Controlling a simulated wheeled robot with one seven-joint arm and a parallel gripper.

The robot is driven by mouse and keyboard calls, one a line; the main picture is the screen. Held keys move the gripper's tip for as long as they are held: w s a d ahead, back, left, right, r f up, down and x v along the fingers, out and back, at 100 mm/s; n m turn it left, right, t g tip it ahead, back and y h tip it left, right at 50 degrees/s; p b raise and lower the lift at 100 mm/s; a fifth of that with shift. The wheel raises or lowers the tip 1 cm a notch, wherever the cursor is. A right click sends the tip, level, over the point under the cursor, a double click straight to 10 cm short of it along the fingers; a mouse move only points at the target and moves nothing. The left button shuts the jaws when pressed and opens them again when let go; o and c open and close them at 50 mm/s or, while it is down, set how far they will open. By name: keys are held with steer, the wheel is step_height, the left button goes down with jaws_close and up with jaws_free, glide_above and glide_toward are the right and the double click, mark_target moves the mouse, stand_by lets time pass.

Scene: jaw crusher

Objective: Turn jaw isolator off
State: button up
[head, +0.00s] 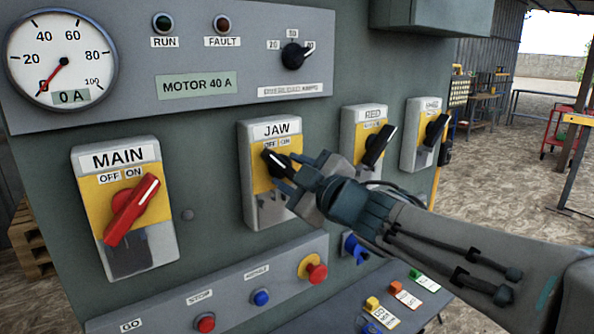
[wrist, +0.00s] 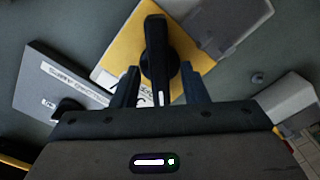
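The jaw isolator (head: 267,208) is a grey box with a yellow plate, labelled JAW with OFF and ON, in the middle of the panel. Its black handle (head: 275,163) is tilted, with its white-marked end to the upper left, on the OFF side. My gripper (head: 288,178) is at this handle, coming from the right and covering part of the plate. In the wrist view the handle (wrist: 156,45) stands between my two fingers, with a gap on each side. The fingers are apart. The wrist view hides most of the OFF/ON label.
The MAIN isolator (head: 130,210), with a red handle turned towards ON, is to the left. Two more isolators (head: 366,145) (head: 425,135) stand to the right, handles tilted upper right. Push buttons (head: 261,298) lie below. The gauge (head: 62,60) reads 0 A.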

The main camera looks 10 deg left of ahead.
steer(key=p+v, duration=0.1)
steer(key=v, duration=1.1)
steer(key=shift+s+d, duration=0.15)
steer(key=shift+s, duration=0.1)
steer(key=w+d+f+m+h+p, duration=0.1)
steer(key=w+d+f+m+h, duration=0.1)
steer(key=d+f+m+h, duration=0.45)
steer(key=w+d+f+m+h+p, duration=0.15)
steer(key=d+f+m+h, duration=0.25)
steer(key=d+m+h, duration=0.5)
steer(key=s+d+f+m+g+y, duration=0.1)
steer(key=s+d+f+m+g, duration=0.2)
steer(key=s+f+g, duration=0.5)
steer(key=s+d+f, duration=0.1)
steer(key=s+f, duration=0.2)
steer(key=s, duration=0.2)
steer(key=shift+s+d+f+m+g+y+p, duration=0.15)
steer(key=shift+s+f+m+g+y+p, duration=0.1)
steer(key=shift+m+g+y+p, duration=0.15)
